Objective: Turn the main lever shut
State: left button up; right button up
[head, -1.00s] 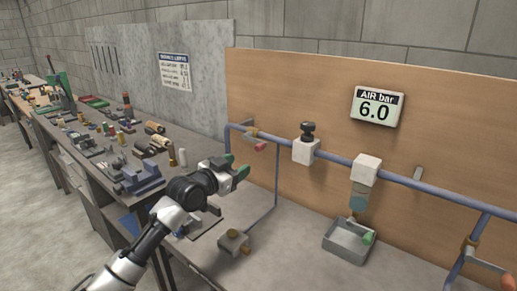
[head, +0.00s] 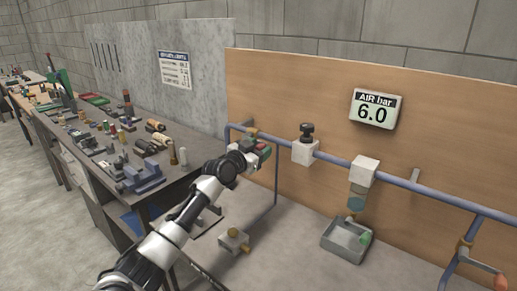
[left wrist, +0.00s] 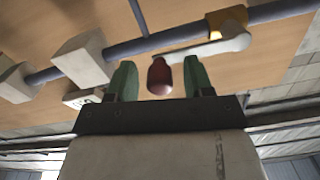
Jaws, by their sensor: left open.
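The lever on the left of the blue pipe has a red grip (left wrist: 160,78) and a pale arm (left wrist: 212,48) that runs to a brass valve body (left wrist: 228,20) in the left wrist view. In the head view my left gripper (head: 260,152) is at the pipe's left end and mostly hides this lever. My right gripper is not in view.
An air display (head: 375,108) reads 6.0 bar on the wooden board. The blue pipe (head: 410,184) carries white blocks and a filter bowl (head: 357,200) above a grey tray (head: 345,240). Another lever with an orange-red grip (head: 500,282) is at lower right.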

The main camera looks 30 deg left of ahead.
pick_arm(q)
jog(key=shift+c, duration=0.3)
grip_shut()
jog(key=shift+r, duration=0.1)
notch_tip(320, 180, up, 2)
jog(key=n, duration=0.1)
jog(key=n+p, duration=0.1)
jog(key=n, duration=0.1)
jog(key=shift+a+r+p, duration=0.15)
jog(key=shift+r+p, duration=0.05)
jog(key=shift+p, duration=0.1)
jog(key=a+r+n+p, duration=0.2)
jog(key=a+r+n, duration=0.3)
jog(key=n, duration=1)
jog(key=shift+w+a+r, duration=0.3)
jog(key=shift+a+r, duration=0.1)
jog(key=shift+a, duration=1.2)
